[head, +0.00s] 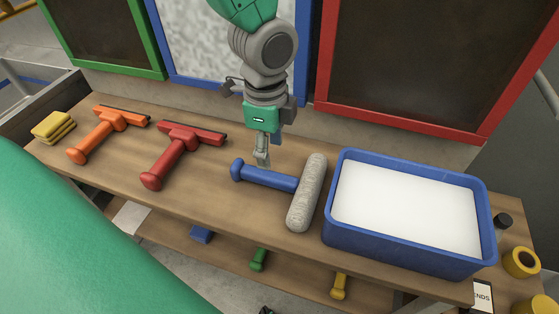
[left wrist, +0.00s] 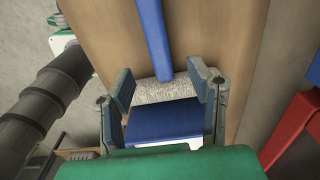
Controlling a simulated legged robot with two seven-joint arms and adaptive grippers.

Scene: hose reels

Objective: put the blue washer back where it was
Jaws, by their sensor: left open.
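The blue washer has a blue handle (head: 268,176) and a long grey-white fluffy head (head: 307,193). It lies on the wooden bench, its head beside the left wall of the blue tub (head: 400,246). My left gripper (head: 262,160) is open and points down at the handle from behind. Its fingertips are at or just above the handle; I cannot tell whether they touch it. In the left wrist view the handle (left wrist: 153,40) and fluffy head (left wrist: 166,89) show beyond the open fingers (left wrist: 165,92). My right gripper is not in view.
An orange squeegee (head: 104,130), a red squeegee (head: 180,150) and yellow cloths (head: 53,127) lie to the left on the bench (head: 215,195). The tub holds white contents. Framed boards stand behind: green, blue and red (head: 400,125). A lower shelf holds several coloured handles.

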